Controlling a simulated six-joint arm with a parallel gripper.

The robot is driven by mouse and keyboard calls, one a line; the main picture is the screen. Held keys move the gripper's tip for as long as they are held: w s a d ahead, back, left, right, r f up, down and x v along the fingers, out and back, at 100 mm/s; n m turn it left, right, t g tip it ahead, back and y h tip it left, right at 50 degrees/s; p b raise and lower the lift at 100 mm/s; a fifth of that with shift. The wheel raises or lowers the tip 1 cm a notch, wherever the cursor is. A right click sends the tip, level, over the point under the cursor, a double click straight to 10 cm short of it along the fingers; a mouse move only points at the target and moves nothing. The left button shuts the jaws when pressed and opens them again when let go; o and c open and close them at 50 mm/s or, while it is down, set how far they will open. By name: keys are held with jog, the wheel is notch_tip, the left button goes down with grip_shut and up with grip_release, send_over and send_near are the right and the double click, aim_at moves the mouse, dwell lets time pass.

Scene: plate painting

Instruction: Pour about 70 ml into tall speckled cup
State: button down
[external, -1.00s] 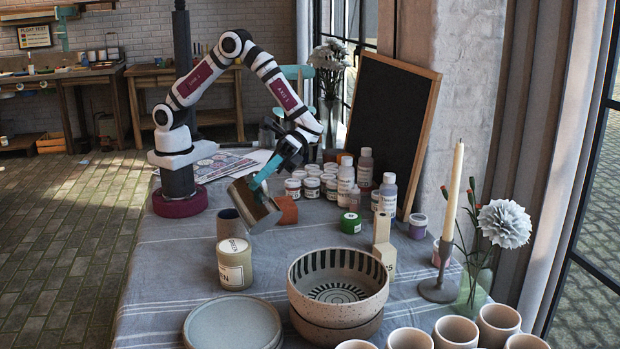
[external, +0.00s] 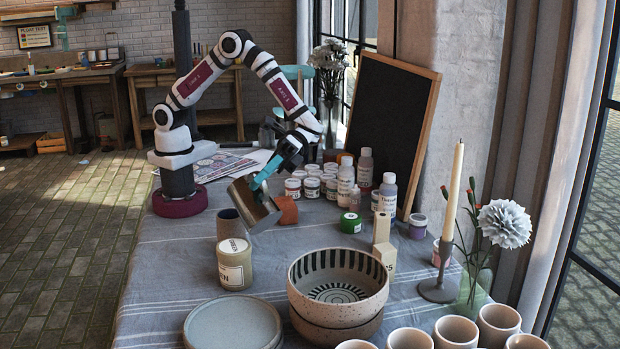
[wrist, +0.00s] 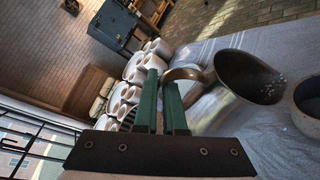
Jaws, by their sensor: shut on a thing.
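My gripper (external: 264,172) is shut on the handle of a metal pitcher (external: 254,208), held tilted above the table. In the wrist view, the green fingers of my gripper (wrist: 161,88) close at the curved handle, and the pitcher (wrist: 240,72) shows its dark inside. A grey-brown cup (external: 230,226), likely the tall speckled cup, stands upright just left of the pitcher, partly hidden behind a labelled jar. Part of a cup (wrist: 309,98) shows at the wrist view's right edge, beside the pitcher's mouth. No stream is visible, and I cannot tell the liquid level.
The labelled beige jar (external: 235,266) stands in front of the cup. Stacked bowls (external: 338,282), plates (external: 232,325) and several cups fill the front. An orange-brown pot (external: 287,211) and paint jars stand right of the pitcher. The cloth at left is clear.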

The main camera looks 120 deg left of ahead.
jog(key=shift+w+d+n+g+y, duration=0.15)
jog(key=shift+w+n+g+y, duration=0.15)
jog(key=shift+w+n, duration=0.35)
jog(key=w+d+f+n+g+y, duration=0.1)
jog(key=w+f+n+g, duration=0.2)
jog(key=w+n, duration=0.3)
jog(key=shift+d+f+g+y+b, duration=0.15)
jog(key=shift+f+g+y+b, duration=0.3)
jog(key=shift+f, duration=0.45)
jog(key=shift+w, duration=0.15)
